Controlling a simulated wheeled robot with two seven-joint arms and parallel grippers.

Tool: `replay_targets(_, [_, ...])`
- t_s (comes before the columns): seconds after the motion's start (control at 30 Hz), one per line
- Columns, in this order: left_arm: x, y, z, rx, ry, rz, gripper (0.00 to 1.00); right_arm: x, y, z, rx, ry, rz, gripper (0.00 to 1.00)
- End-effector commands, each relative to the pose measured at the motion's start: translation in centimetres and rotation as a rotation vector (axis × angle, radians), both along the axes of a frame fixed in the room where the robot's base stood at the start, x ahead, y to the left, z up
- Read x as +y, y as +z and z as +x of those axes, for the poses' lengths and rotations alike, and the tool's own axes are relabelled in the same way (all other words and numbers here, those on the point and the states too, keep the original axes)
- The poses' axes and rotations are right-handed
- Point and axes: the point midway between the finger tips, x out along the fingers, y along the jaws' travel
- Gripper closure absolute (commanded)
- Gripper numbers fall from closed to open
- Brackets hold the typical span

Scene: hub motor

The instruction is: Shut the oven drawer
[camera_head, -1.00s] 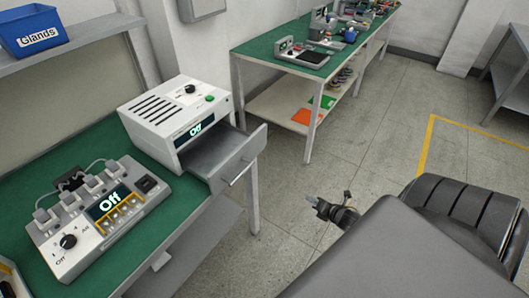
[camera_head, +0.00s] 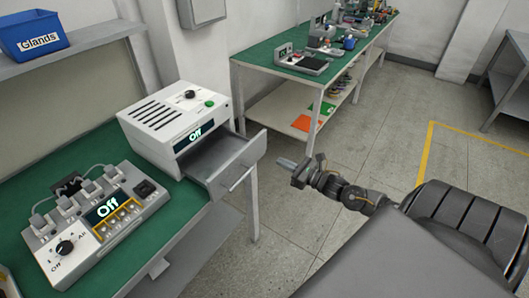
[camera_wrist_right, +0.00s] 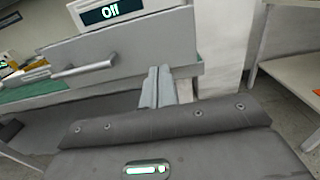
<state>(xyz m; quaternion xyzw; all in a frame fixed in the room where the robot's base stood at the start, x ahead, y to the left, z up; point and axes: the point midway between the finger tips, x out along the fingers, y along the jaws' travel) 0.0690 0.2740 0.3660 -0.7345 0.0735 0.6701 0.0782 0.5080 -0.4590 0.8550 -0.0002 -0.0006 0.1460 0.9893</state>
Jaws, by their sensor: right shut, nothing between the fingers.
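The white oven (camera_head: 172,120) stands on the green-topped bench and its display reads "Off". Its grey drawer (camera_head: 228,163) is pulled out toward the right, with a bar handle (camera_head: 240,178) on its front. My right gripper (camera_head: 284,162) is shut and empty, a little to the right of the drawer front and apart from it. In the right wrist view the shut fingers (camera_wrist_right: 157,88) point forward, to the right of the drawer front (camera_wrist_right: 78,50) and its handle (camera_wrist_right: 84,70). My left gripper is not in view.
A grey switch box (camera_head: 97,220) with plugs and an "Off" display sits on the bench left of the oven. A blue bin (camera_head: 32,36) stands on the shelf above. A second green bench (camera_head: 270,58) with equipment is at the back. The floor between is clear.

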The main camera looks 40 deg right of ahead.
Motion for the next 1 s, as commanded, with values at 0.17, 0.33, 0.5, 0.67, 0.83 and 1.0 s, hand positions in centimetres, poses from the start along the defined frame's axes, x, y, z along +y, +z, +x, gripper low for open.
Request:
replay_targets(0.17, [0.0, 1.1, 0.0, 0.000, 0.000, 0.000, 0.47, 1.1, 0.4, 3.8, -0.003, -0.003, 0.003, 1.00])
replay_targets(0.33, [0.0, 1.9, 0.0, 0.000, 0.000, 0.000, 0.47, 1.9, 0.4, 6.4, -0.002, -0.002, 0.003, 1.00])
replay_targets(0.5, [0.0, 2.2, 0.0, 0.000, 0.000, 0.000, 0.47, 2.3, 0.1, 7.9, -0.001, -0.001, 0.001, 1.00])
replay_targets(0.67, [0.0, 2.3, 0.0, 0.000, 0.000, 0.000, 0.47, 2.5, 0.0, 8.3, 0.001, 0.000, 0.001, 1.00])
replay_targets(0.83, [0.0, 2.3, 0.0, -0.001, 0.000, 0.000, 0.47, 2.5, -0.1, 8.3, 0.001, 0.000, 0.001, 1.00])
replay_targets(1.0, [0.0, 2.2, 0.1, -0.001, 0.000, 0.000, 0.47, 2.2, -0.1, 8.3, 0.001, -0.003, 0.001, 1.00])
